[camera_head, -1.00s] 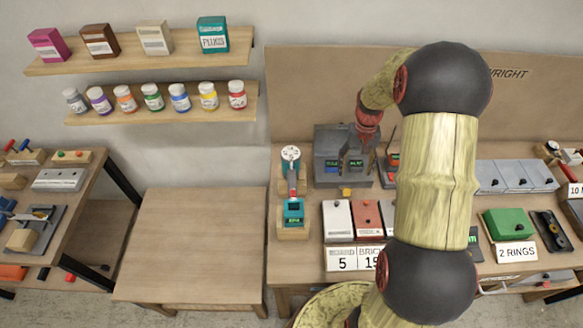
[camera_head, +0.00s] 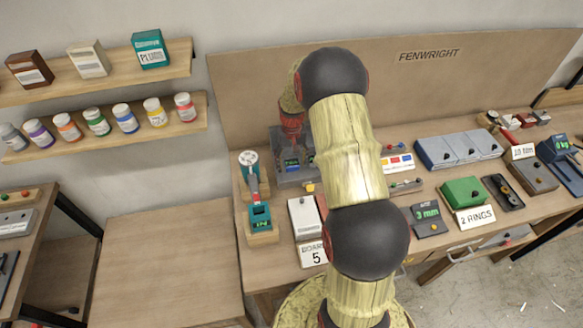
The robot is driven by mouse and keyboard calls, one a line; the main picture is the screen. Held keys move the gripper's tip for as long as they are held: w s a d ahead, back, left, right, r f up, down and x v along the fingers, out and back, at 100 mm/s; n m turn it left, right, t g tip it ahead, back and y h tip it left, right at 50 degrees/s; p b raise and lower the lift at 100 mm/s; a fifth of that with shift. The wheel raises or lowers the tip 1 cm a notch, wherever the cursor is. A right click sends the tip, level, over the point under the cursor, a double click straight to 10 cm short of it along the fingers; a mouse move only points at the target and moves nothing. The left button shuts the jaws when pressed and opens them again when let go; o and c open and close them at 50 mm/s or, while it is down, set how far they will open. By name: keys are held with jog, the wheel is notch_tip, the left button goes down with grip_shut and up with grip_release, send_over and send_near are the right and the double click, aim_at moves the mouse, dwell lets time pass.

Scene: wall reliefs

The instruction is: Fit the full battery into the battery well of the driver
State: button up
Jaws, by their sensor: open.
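The driver (camera_head: 253,183) is a teal and red tool with a round pale head. It lies in a wooden cradle on the left part of the workbench, with its teal foot (camera_head: 260,217) towards me. A dark grey dock with small lit displays (camera_head: 291,164) stands to its right, partly behind my arm. My gripper (camera_head: 292,134) is a small red shape above the back of this dock. It is open, but its fingertips are hard to make out. I cannot pick out the full battery; my arm hides part of the dock.
A white box (camera_head: 304,217) and a "5" card (camera_head: 313,254) stand right of the driver. A green box (camera_head: 463,192) and grey boxes (camera_head: 459,149) sit farther right. The low wooden table (camera_head: 165,265) at left is bare. Shelves with bottles (camera_head: 97,121) hang on the wall.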

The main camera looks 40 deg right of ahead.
jog(key=shift+f, duration=0.2)
jog(key=shift+c, duration=1.2)
jog(key=c, duration=1.1)
jog(key=shift+c, duration=0.3)
